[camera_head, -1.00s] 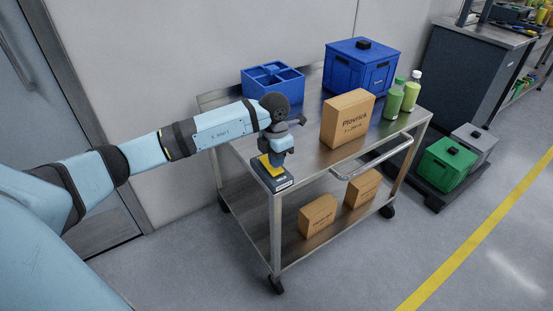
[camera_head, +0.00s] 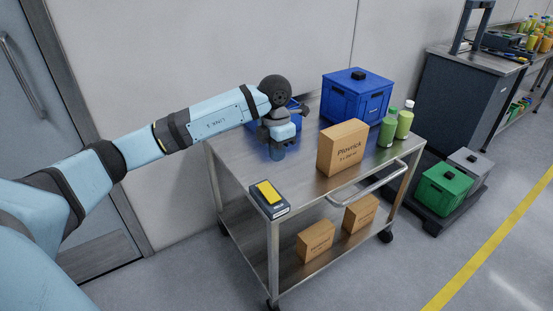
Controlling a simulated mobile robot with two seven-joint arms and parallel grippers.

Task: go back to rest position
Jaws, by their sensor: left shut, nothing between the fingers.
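My left gripper (camera_head: 277,152) is over the cart top. It points down and is shut with nothing in it. It is apart from the small dark device with a yellow top (camera_head: 268,196), which sits on the front left corner of the steel cart (camera_head: 233,165). My left arm comes in from the left and hides most of the open blue crate (camera_head: 291,127) behind the gripper. My right gripper does not show.
A brown carton (camera_head: 342,148), two green bottles (camera_head: 388,131) and a lidded blue crate (camera_head: 356,95) stand on the cart. Two cartons (camera_head: 315,241) are on its lower shelf. Green (camera_head: 443,187) and grey (camera_head: 468,164) boxes stand right of the cart. Floor in front is clear.

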